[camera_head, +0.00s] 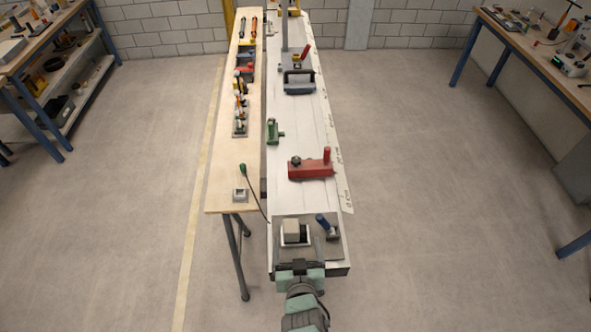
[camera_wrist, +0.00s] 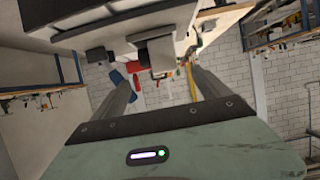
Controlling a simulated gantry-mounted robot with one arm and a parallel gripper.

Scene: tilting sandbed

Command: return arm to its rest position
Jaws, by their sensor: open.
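My gripper (camera_head: 298,264) is at the near end of the long white bed (camera_head: 312,130), with my arm coming in from the bottom of the head view. In the wrist view its two grey fingers (camera_wrist: 165,85) stand wide apart with nothing between them. A pale block (camera_head: 292,232) sits on a grey plate (camera_head: 281,253) just beyond the gripper. A pale block-like shape also shows ahead of the fingers in the wrist view (camera_wrist: 157,53). Whether the fingers touch anything cannot be told.
A blue-handled tool (camera_head: 323,222) stands right of the block. A red tool (camera_head: 312,170), a green tool (camera_head: 273,132) and a blue-grey tool (camera_head: 299,84) lie along the bed. A wooden bench (camera_head: 225,165) runs close on the left. The floor (camera_head: 430,200) on the right is clear.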

